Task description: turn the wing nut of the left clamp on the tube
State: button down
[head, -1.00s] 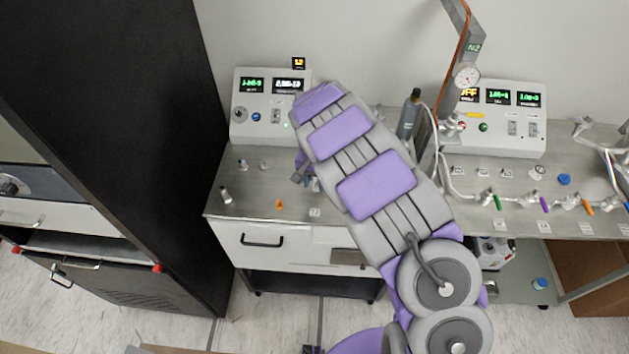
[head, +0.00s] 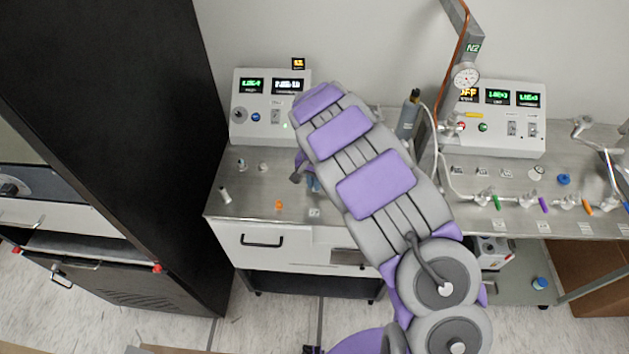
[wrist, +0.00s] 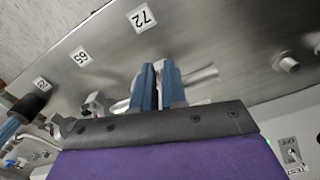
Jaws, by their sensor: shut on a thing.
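My gripper (wrist: 159,75) has blue fingers, close together on a small part that is mostly hidden between them; from its place at the clamp I take this to be the wing nut. Metal clamp parts (wrist: 95,104) show left of the fingers, partly hidden by the gripper body. In the head view my gripper (head: 313,184) is low over the left bench, and my arm hides the tube and clamp there.
The steel bench top (head: 245,203) holds a small orange piece (head: 279,205) and a small metal cylinder (head: 225,194). A control box (head: 271,105) stands behind. A tall black cabinet (head: 150,130) is at left. Numbered labels (wrist: 142,17) lie on the bench.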

jog(key=shift+a, duration=0.1)
jog(key=m, duration=0.2)
jog(key=m+p, duration=0.1)
jog(key=m, duration=0.1)
jog(key=shift+w+a, duration=0.15)
jog(key=shift+w+a+m, duration=0.1)
jog(key=shift+w+m, duration=0.05)
jog(key=shift+m, duration=1.45)
jog(key=shift+r, duration=0.1)
jog(key=c, duration=1.2)
grip_release()
jog(key=shift+o, duration=0.2)
jog(key=shift+r, duration=0.1)
